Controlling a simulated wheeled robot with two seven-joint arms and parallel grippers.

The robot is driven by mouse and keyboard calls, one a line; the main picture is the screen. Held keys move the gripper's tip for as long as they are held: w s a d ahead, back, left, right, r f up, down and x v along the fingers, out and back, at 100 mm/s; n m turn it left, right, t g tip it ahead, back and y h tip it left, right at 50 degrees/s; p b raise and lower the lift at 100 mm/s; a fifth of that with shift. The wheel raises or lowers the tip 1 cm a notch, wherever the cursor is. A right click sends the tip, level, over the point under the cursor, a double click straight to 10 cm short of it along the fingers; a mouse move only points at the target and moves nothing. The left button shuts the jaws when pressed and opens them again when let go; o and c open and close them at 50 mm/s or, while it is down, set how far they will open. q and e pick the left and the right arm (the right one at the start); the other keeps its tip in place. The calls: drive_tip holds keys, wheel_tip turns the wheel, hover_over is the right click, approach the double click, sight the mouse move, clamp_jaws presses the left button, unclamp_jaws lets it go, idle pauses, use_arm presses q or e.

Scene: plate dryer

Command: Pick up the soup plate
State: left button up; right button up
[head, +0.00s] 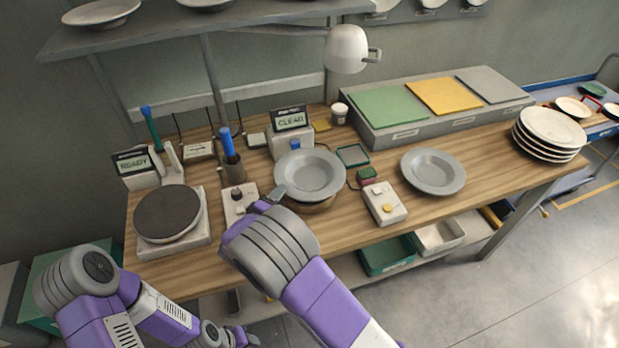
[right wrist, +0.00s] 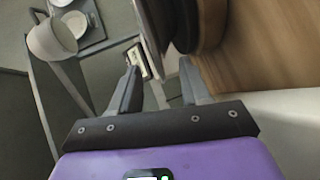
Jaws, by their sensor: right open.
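A grey soup plate (head: 310,172) rests on a round brown stand on the wooden table. A second grey deep plate (head: 433,170) lies flat on the table farther right. My right gripper (head: 268,203) is at the near left rim of the plate on the stand. In the right wrist view the right gripper (right wrist: 158,70) is open, with nothing clearly between its fingers. The plate (right wrist: 153,24) appears edge-on just beyond the fingertips there; I cannot tell if they touch. My left gripper (head: 238,337) is low at the bottom edge, and its jaws are unclear.
A round hot plate (head: 168,213) stands at left. A control box (head: 384,204) sits between the two grey plates, and another box (head: 239,203) lies left of the stand. A lamp (head: 346,49) hangs above. White plates (head: 551,128) are stacked at the right end.

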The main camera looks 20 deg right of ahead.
drive_tip(key=b+x, duration=0.1)
drive_tip(key=x, duration=0.3)
drive_tip(key=shift+w+f, duration=0.15)
drive_tip(key=shift+w, duration=0.1)
clamp_jaws()
